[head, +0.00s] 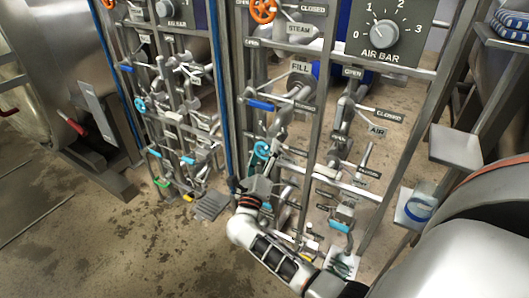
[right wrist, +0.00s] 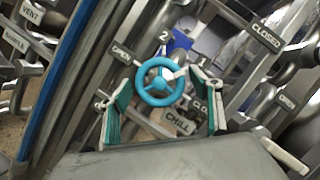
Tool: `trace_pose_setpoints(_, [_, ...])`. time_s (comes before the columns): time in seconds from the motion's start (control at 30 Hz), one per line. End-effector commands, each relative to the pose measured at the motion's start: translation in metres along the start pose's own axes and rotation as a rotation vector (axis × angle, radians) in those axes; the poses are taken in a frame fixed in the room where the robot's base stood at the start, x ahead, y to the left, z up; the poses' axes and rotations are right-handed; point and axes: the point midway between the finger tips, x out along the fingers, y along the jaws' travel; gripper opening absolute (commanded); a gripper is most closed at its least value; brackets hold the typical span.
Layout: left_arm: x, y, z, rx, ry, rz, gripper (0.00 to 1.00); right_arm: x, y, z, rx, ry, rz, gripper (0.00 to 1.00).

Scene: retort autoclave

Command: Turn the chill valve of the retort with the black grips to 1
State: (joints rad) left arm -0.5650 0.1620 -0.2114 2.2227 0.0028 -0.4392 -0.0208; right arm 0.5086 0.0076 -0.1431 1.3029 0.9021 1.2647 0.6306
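The chill valve is a light-blue handwheel (right wrist: 160,82) in the right wrist view, above a CHILL plate (right wrist: 178,122). Marks 2 and 1 stand above it and to its upper right. A white pointer at its upper right side points roughly towards 1. In the head view the wheel (head: 262,150) sits low on the right-hand pipe panel. My right gripper (head: 259,172) is at this wheel. In the right wrist view its two teal-lined fingers are apart, one on each side of the wheel; contact is unclear. My left gripper is not in view.
A similar pipe panel with another blue wheel (head: 139,104) stands to the left. An AIR BAR dial (head: 385,33) and an orange wheel (head: 263,10) are above. Pipes and levers crowd around the chill wheel. The floor (head: 120,240) at lower left is clear.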

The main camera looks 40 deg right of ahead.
Motion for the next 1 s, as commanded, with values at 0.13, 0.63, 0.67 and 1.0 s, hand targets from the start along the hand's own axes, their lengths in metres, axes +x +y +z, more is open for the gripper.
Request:
trace_pose_setpoints(0.13, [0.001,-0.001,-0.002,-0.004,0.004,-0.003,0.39,-0.001,0.0,0.0,0.001,0.0,0.0,0.64])
trace_pose_setpoints(0.63, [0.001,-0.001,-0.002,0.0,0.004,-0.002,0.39,-0.084,0.001,-0.001,0.0,0.002,0.004,0.64])
trace_pose_setpoints(0.67, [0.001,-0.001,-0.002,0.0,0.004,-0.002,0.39,-0.088,0.001,-0.001,-0.001,0.002,0.002,0.64])
trace_pose_setpoints(1.0, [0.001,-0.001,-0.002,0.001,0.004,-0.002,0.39,-0.12,0.0,0.0,0.0,0.0,0.0,0.64])
